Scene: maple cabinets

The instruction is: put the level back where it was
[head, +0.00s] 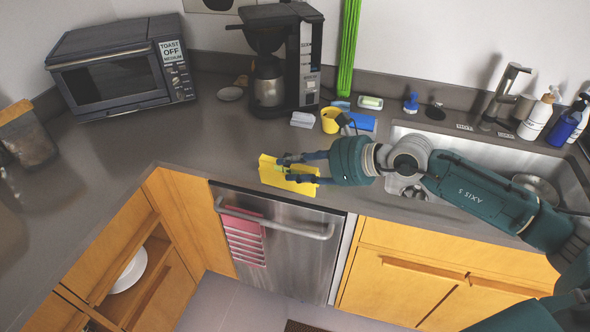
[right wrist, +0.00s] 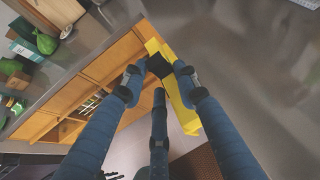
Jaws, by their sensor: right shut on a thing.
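The level (head: 268,172) is a yellow piece in the head view, near the counter's front edge above the dishwasher. My right gripper (head: 284,169) reaches in from the right and is shut on it. In the right wrist view the level (right wrist: 186,112) shows as a long yellow bar with a dark patch, between the blue fingers of the gripper (right wrist: 157,70). The fingers hide part of it. I cannot tell whether it touches the counter. My left gripper is in neither view.
A coffee maker (head: 282,60) and a toaster oven (head: 120,75) stand at the back. A yellow cup (head: 330,120) and a blue item (head: 362,122) sit behind my right gripper. The sink (head: 470,150) is to the right. The counter (head: 165,135) left of the level is clear.

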